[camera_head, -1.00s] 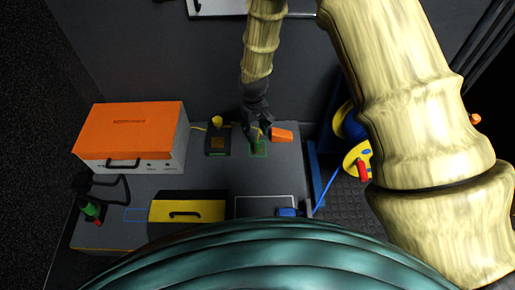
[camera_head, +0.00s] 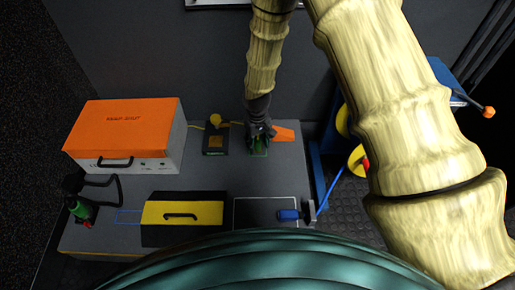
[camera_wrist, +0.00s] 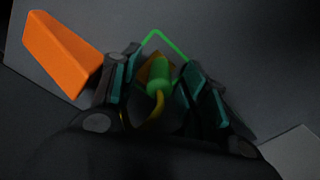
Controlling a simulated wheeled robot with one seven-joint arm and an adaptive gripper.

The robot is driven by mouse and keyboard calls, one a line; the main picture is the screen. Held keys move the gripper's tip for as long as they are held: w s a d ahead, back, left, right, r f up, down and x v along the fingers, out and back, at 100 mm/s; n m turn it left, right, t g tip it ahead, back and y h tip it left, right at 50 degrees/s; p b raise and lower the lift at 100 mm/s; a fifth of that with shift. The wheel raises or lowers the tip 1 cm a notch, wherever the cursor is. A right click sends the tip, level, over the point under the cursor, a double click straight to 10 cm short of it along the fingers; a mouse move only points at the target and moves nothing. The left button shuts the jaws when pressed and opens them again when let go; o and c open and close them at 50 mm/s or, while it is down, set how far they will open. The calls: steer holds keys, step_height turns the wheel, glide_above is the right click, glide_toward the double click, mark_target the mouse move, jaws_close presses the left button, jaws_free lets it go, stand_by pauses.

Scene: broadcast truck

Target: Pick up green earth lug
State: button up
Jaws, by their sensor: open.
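The green earth lug (camera_wrist: 158,73) shows in the wrist view as a green rounded body with a yellow part below it. It sits between the two fingers of my gripper (camera_wrist: 160,88), which are open and apart from it on both sides. A green outline on the table runs around the spot. In the head view my gripper (camera_head: 260,140) is low over the table at the green outline (camera_head: 259,153), and it hides most of the lug there.
An orange wedge-shaped block (camera_head: 284,134) lies close beside my gripper; it also shows in the wrist view (camera_wrist: 62,55). A dark box with a yellow knob (camera_head: 215,140) stands to the left. An orange-topped case (camera_head: 125,128) and a yellow-topped box (camera_head: 183,214) are further off.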

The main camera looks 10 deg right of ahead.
jaws_close()
steer(key=shift+r, duration=0.1)
stand_by(0.3)
